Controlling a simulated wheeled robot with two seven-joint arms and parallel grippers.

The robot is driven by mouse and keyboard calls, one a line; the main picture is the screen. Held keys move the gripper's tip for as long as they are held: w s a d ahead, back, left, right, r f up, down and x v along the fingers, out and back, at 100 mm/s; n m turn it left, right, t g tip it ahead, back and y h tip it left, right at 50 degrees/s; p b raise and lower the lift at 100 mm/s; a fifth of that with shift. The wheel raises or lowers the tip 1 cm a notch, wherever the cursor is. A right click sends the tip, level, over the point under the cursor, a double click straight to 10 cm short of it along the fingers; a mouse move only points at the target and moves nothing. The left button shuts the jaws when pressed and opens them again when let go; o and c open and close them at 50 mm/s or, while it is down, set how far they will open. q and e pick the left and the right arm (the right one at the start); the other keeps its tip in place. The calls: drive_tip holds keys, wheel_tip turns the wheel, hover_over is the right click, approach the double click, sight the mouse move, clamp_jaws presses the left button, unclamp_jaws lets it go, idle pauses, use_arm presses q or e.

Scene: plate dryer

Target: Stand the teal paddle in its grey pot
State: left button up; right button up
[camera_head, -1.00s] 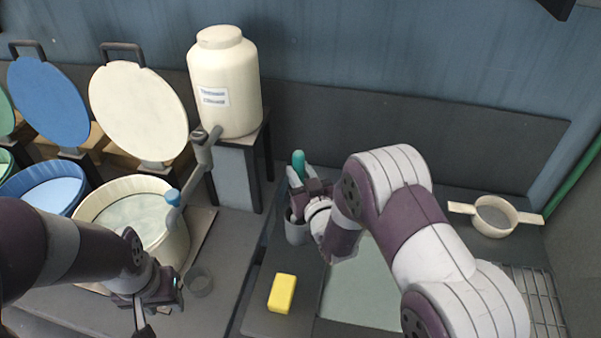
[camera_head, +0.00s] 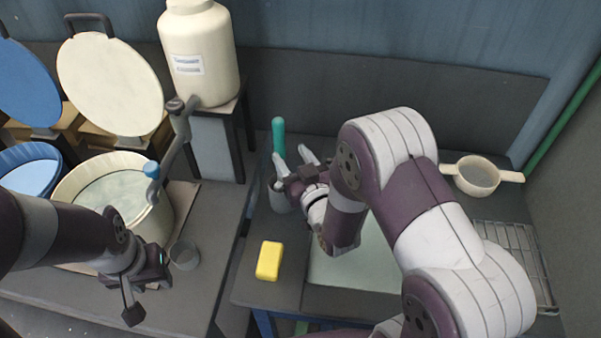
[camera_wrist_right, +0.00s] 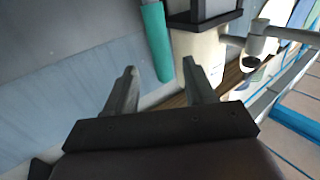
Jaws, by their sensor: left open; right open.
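The teal paddle (camera_head: 278,137) stands close to upright, with its handle up, at the grey pot (camera_head: 279,202). Its lower part is hidden by the pot and my right gripper. My right gripper (camera_head: 289,156) is open and empty, just in front of the handle. In the right wrist view the teal handle (camera_wrist_right: 157,42) shows beyond the open fingertips (camera_wrist_right: 160,68), with nothing held between them. My left gripper (camera_head: 133,308) is open and empty, low on the left near a small clear cup.
The clear cup (camera_head: 184,255) stands beside a cream tub (camera_head: 160,218). A yellow sponge (camera_head: 269,260) lies in front of the pot. A cream jar (camera_head: 202,55) stands on a stand at the back. A strainer (camera_head: 477,175) and wire rack (camera_head: 510,255) are at the right.

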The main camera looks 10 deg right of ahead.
drive_tip(key=s+d+f+m+g+h, duration=0.1)
drive_tip(key=s+d+f+g, duration=0.1)
drive_tip(key=s+g, duration=0.6)
drive_tip(key=s+d+f+g+h, duration=0.1)
drive_tip(key=s+d+g, duration=0.3)
drive_tip(key=s+g, duration=0.4)
drive_tip(key=s+h, duration=0.1)
drive_tip(key=s, duration=0.2)
drive_tip(key=shift+s+f+m+b, duration=0.3)
drive_tip(key=shift+f+m, duration=0.1)
